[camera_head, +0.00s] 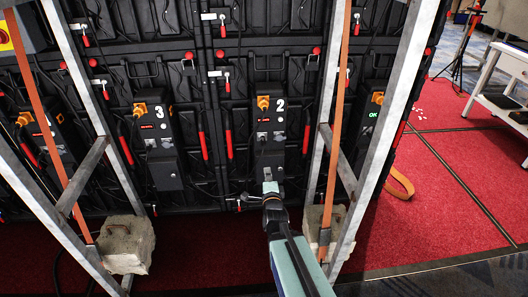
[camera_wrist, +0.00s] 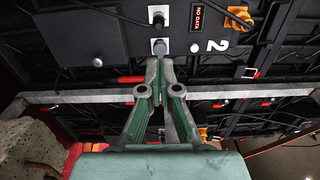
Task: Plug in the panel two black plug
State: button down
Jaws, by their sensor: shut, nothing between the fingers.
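Panel two's control box (camera_head: 270,148), marked 2, hangs on the back of the video wall in the head view. In the wrist view its face shows a small display (camera_wrist: 198,18) reading NO DATA and two pale square sockets. A dark grey-black plug (camera_wrist: 160,49) is at the lower socket; how deeply it sits cannot be told. The upper socket (camera_wrist: 156,15) shows a dark opening. My gripper (camera_wrist: 159,64) is shut and empty, its fingertips right at the plug's near end; touching or just apart cannot be told.
An orange plug (camera_wrist: 238,14) with a cable is beside the sockets. A box marked 3 (camera_head: 160,148) is to the left. Slanted metal struts (camera_head: 330,95) flank the box, with concrete blocks (camera_head: 126,244) at their feet. Red carpet (camera_head: 450,190) lies open at right.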

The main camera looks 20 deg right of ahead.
jog(key=shift+w+f, duration=0.1)
dwell(0.3)
jog(key=b, duration=0.2)
send_near(263, 146)
jog(key=x, duration=0.7)
jog(key=shift+d+f, duration=0.1)
jog(key=shift+b+x, duration=0.6)
jog(key=shift+x, duration=0.25)
jog(key=shift+w, duration=0.1)
